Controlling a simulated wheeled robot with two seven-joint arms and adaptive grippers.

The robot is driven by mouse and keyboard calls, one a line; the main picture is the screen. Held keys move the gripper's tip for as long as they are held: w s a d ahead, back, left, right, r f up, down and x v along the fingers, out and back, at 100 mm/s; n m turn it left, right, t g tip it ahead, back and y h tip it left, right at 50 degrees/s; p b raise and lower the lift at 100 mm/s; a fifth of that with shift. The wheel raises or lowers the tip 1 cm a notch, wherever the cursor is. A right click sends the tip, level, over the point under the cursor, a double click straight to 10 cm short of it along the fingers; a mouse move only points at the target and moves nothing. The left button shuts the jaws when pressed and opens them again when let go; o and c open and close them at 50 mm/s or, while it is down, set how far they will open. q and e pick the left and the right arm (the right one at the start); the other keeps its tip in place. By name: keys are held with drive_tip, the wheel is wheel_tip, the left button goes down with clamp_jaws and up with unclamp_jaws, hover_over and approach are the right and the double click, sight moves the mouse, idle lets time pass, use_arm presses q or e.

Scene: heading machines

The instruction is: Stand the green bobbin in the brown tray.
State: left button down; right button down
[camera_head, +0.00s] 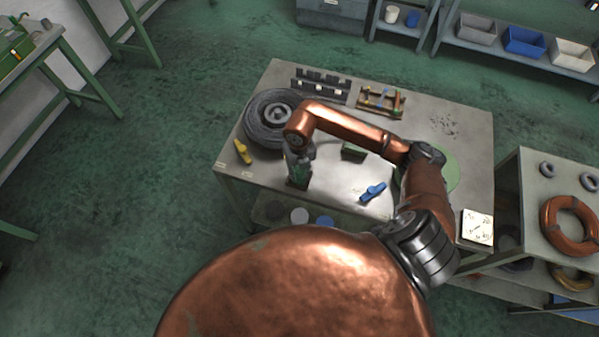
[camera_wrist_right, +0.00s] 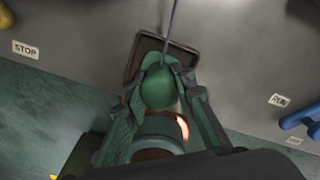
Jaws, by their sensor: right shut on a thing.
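The green bobbin (camera_wrist_right: 158,88) is between the fingers of my right gripper (camera_wrist_right: 160,105), which is shut on it. A thin grey strand runs up from it in the right wrist view. The brown tray (camera_wrist_right: 132,62) lies behind the bobbin, its far and left rim showing. The bobbin covers much of the tray, and I cannot tell whether it touches the tray floor. In the head view my right gripper (camera_head: 299,170) is at the table's front edge, and gripper and bobbin hide most of the tray. My left gripper is not in view.
On the table, a dark coil (camera_head: 262,112) and a yellow tool (camera_head: 242,151) are left of the gripper. A green block (camera_head: 353,150) and a blue clamp (camera_head: 373,192) are to the right. A small rack (camera_head: 381,101) stands at the back. STOP (camera_wrist_right: 25,49) and RUN (camera_wrist_right: 279,100) labels mark the table.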

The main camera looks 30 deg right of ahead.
drive_tip(key=c, duration=1.6)
unclamp_jaws()
drive_tip(key=shift+r, duration=0.25)
wheel_tip(320, 180, up, 12)
drive_tip(key=shift+f, duration=0.1)
